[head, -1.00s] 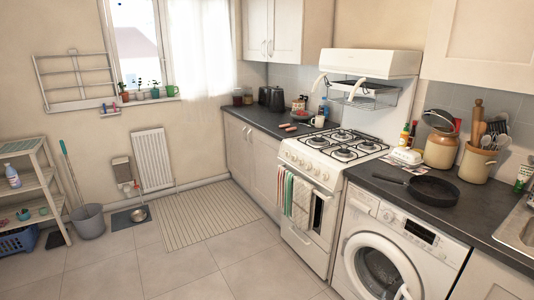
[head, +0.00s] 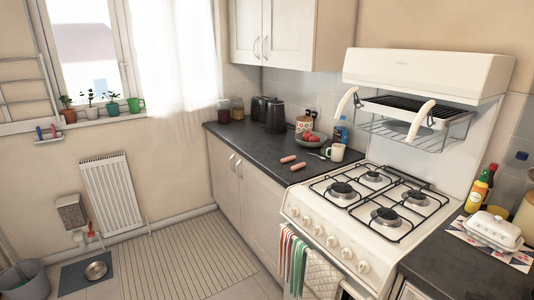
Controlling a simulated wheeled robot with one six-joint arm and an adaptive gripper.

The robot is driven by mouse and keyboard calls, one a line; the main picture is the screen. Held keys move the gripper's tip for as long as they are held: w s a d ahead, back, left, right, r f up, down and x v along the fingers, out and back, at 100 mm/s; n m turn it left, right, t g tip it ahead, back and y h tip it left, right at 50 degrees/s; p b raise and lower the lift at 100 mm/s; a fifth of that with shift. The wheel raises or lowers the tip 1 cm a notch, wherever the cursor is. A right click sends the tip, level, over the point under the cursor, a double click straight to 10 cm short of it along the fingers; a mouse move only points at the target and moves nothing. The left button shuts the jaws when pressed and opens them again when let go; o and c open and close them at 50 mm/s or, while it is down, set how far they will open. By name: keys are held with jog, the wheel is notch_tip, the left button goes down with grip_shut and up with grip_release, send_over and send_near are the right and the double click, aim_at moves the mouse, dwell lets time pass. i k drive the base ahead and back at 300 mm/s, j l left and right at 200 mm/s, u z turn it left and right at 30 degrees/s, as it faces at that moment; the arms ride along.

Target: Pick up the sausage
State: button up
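Two sausages lie on the dark counter (head: 240,147) to the left of the stove. One sausage (head: 288,159) is a little farther back and the other sausage (head: 298,166) is nearer the stove. Both are pinkish-brown and lie apart from each other. My gripper is not in view, so its state does not show.
A white mug (head: 337,153), a bowl of red fruit (head: 311,139) and a black kettle (head: 275,115) stand near the sausages. The gas stove (head: 335,235) is to the right, under a hood (head: 428,72). A striped rug (head: 180,263) covers floor before the cabinets.

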aim_at(285, 160)
jog(key=i, duration=1.3)
jog(key=j+z, duration=0.2)
jog(key=j, duration=0.5)
jog(key=j+z, duration=0.2)
jog(key=j, duration=0.5)
jog(key=k+j+z, duration=0.15)
jog(key=j, duration=0.55)
